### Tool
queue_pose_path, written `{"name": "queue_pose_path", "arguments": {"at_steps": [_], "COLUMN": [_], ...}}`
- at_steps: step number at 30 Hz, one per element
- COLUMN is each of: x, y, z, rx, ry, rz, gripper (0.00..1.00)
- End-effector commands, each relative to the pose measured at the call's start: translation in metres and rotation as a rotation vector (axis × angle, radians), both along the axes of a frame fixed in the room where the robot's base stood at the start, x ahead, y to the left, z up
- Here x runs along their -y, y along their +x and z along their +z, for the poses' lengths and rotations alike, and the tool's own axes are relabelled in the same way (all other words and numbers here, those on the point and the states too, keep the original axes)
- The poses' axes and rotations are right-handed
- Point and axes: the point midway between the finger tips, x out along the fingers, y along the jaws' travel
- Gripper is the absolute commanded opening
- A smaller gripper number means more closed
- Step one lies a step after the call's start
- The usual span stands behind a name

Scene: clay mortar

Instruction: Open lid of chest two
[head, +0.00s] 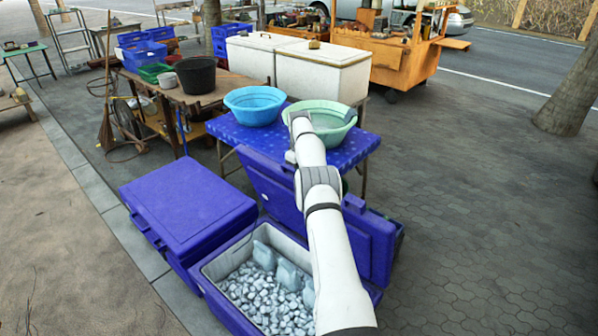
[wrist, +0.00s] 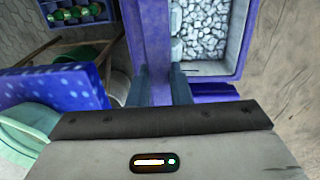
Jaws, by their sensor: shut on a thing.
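Two purple chests stand side by side in the head view; which is chest two I cannot tell from any label. The left chest (head: 190,205) is closed. The right chest (head: 213,300) is open and full of ice, and its purple lid (head: 262,190) stands raised, close to upright, at its back. My gripper (wrist: 158,85) is shut on the edge of this lid, which also shows between the fingers in the wrist view (wrist: 155,45). The ice (wrist: 200,30) shows beside the lid there. In the head view my arm hides part of the lid and my gripper cannot be seen.
Right behind the raised lid is a table with a blue spotted cloth (head: 351,151), holding a blue basin (head: 255,105) and a green basin (head: 335,125). White freezers (head: 322,72) stand farther back. Paving (head: 490,220) is clear on the right. A crate of green bottles (wrist: 75,14) shows in the wrist view.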

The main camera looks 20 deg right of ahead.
Motion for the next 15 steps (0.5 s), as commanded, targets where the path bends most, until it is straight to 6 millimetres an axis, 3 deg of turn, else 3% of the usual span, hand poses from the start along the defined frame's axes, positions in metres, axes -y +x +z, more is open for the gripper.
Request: {"name": "queue_pose_path", "arguments": {"at_steps": [1,3,4,9,12,15], "x": [0.0034,0.0031,0.0030,0.0009,-0.0009,-0.0019], "y": [-0.0052,-0.0050,-0.0050,-0.0031,-0.0018,-0.0011], "z": [-0.0105,-0.0105,-0.0105,-0.0077,-0.0059,-0.0047], "rx": [-0.020,-0.020,-0.020,-0.014,-0.010,-0.008], "ry": [0.001,0.001,0.001,0.001,0.001,0.001], "rz": [-0.004,-0.004,-0.003,-0.001,0.001,0.003], "gripper": [0.00,0.00,0.19,0.33,0.39,0.39]}}
